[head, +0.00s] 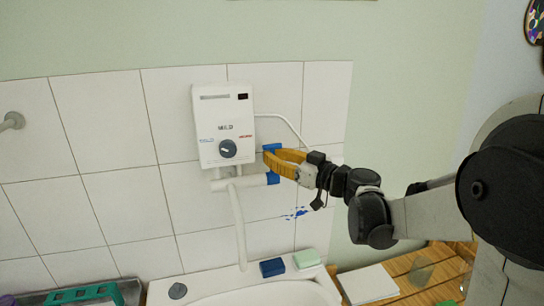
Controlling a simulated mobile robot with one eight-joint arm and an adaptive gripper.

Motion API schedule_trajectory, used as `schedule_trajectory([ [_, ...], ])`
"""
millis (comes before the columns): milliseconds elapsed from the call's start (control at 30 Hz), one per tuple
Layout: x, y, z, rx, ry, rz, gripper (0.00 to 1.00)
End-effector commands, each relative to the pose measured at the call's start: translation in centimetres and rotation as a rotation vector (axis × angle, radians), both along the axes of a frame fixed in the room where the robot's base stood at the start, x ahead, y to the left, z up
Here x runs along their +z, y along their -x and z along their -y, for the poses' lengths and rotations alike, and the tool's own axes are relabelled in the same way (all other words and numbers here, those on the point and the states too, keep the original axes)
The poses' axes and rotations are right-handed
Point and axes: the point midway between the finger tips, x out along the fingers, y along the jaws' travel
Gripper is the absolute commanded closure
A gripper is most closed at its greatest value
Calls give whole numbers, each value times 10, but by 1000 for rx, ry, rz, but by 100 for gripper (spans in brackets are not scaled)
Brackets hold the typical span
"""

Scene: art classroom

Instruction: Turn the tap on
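A white horizontal pipe (245,183) of the tap sits on the tiled wall below the white water heater, with a blue part (273,179) at its right end. A white spout pipe (239,225) hangs down from it to the sink. My gripper (270,155), with orange fingers, reaches in from the right, just above the blue end. Another blue piece (271,147) shows at its fingertips; I cannot tell whether it belongs to the tap or the gripper. Contact and the gap between the fingers are unclear.
The white water heater (222,125) with a dark knob (228,149) is left of my gripper. Below are a sink (265,294), a blue block (272,267) and a pale green block (306,259). A wooden table (430,268) with white paper (368,284) stands right.

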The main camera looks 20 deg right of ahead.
Motion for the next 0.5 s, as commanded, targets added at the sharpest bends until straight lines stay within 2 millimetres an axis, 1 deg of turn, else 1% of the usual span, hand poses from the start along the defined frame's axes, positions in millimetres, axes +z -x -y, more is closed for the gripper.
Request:
schedule_trajectory([
  [267, -3, 2, 0, 1, -2, 28, 100],
  [400, -9, 11, 0, 1, -3, 157, 100],
  [500, -9, 18, 0, 1, -2, 251, 100],
])
